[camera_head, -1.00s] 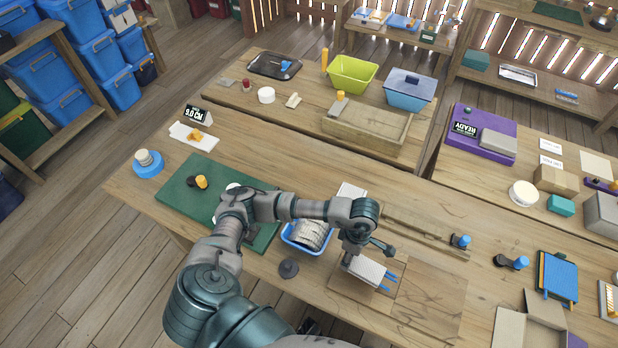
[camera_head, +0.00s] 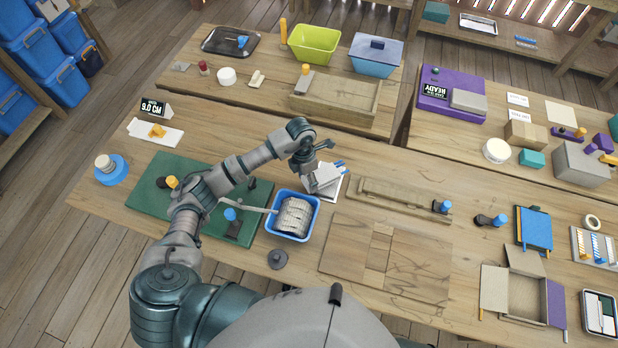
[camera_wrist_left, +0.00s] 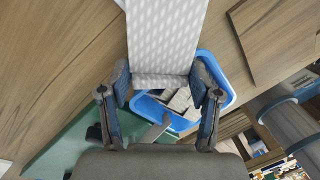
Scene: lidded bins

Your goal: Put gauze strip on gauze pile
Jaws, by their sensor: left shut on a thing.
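My left gripper (camera_head: 318,168) is shut on the white gauze strip (camera_head: 324,179) in the head view. The strip is above or against the white gauze pile (camera_head: 312,195) on the bench, and the gripper and strip partly hide the pile. I cannot tell whether the strip touches the pile. Blue tips show at the strip's far end. In the left wrist view the patterned strip (camera_wrist_left: 165,35) runs away from between the two fingers (camera_wrist_left: 162,88). My right gripper is not in view.
A blue bin (camera_head: 274,228) with pale contents stands just left and in front of the pile. A wooden rail (camera_head: 400,200) lies to its right, with wooden boards (camera_head: 345,245) in front. A green mat (camera_head: 150,190) lies left.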

